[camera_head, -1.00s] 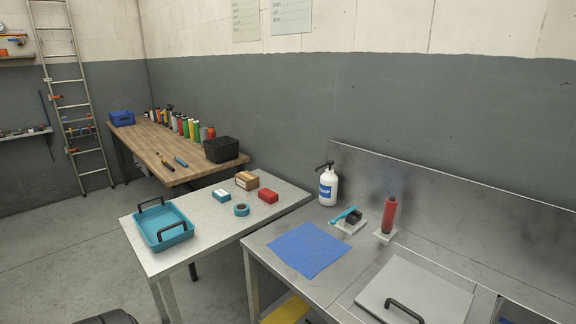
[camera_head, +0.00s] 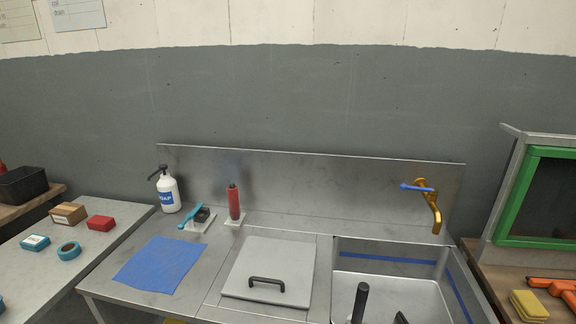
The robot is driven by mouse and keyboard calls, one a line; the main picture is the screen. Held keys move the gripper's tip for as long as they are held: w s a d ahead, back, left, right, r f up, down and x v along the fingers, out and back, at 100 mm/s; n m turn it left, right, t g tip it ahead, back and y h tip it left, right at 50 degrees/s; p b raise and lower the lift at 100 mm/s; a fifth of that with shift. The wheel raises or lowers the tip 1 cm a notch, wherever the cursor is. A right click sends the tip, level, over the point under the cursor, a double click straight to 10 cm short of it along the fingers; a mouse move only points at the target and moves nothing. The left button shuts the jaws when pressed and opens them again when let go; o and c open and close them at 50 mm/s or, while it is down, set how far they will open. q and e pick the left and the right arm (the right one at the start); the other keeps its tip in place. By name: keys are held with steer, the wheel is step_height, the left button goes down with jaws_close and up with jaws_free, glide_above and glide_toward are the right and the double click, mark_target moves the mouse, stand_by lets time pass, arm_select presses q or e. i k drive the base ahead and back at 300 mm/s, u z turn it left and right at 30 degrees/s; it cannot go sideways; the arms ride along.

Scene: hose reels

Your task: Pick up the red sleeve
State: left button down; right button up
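The red sleeve (camera_head: 234,204) is an upright red cylinder with a dark top. It stands on a small white plate (camera_head: 235,222) at the back of the steel counter, against the backsplash. Nothing touches it from the side. I cannot make out either of my grippers in the head view.
A blue cloth (camera_head: 160,264) and a grey lid with black handle (camera_head: 268,272) lie in front. Right is a sink (camera_head: 385,291) with dark upright shapes, under a brass tap (camera_head: 436,212).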

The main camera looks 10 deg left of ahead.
mark_target(233, 196)
steer(key=u, duration=1.8)
steer(key=i, duration=0.9)
steer(key=z, duration=2.55)
